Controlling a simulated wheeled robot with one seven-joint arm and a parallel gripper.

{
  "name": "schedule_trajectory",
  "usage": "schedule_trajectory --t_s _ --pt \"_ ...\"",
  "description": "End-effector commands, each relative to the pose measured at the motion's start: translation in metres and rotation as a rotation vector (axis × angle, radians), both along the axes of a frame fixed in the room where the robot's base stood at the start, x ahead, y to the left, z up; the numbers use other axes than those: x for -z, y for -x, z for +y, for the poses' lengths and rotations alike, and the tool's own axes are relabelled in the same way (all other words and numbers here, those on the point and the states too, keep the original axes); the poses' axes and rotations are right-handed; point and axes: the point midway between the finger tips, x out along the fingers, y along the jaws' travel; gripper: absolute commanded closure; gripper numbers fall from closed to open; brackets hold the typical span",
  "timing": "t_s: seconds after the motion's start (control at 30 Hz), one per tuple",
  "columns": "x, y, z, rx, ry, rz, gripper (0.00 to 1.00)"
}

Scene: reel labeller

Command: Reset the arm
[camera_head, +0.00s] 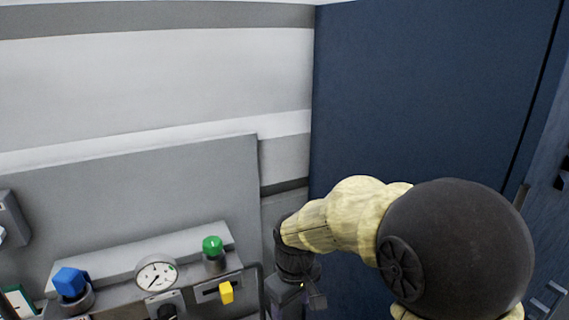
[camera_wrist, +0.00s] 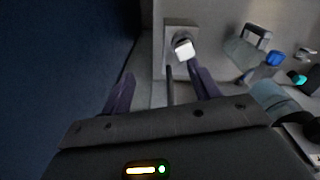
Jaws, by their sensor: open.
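My arm reaches in from the lower right in the head view and bends down at a dark wrist. My gripper (camera_wrist: 160,84) shows two purple fingers spread apart in the wrist view, with nothing held between them. A thin dark bar shows between the fingers; I cannot tell whether it touches either one. In the head view the hand is just right of the control panel (camera_head: 130,205), and its fingertips are not clearly visible. A white block-shaped knob (camera_wrist: 184,50) on a grey plate lies beyond the right finger in the wrist view.
The panel carries a blue knob (camera_head: 70,282), a round gauge (camera_head: 156,274), a green button (camera_head: 212,246) and a yellow switch (camera_head: 226,292). A dark blue wall (camera_head: 420,90) stands behind my arm on the right. The wrist view shows another blue knob (camera_wrist: 275,58).

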Motion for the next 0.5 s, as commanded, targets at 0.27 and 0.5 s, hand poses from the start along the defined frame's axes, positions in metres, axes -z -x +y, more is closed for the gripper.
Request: schedule_trajectory --t_s 0.27,0.5 --pt "0.027 0.052 -0.110 0.511 -0.056 -0.107 0.39" --pt "0.038 0.081 -0.142 0.713 -0.082 -0.154 0.39"
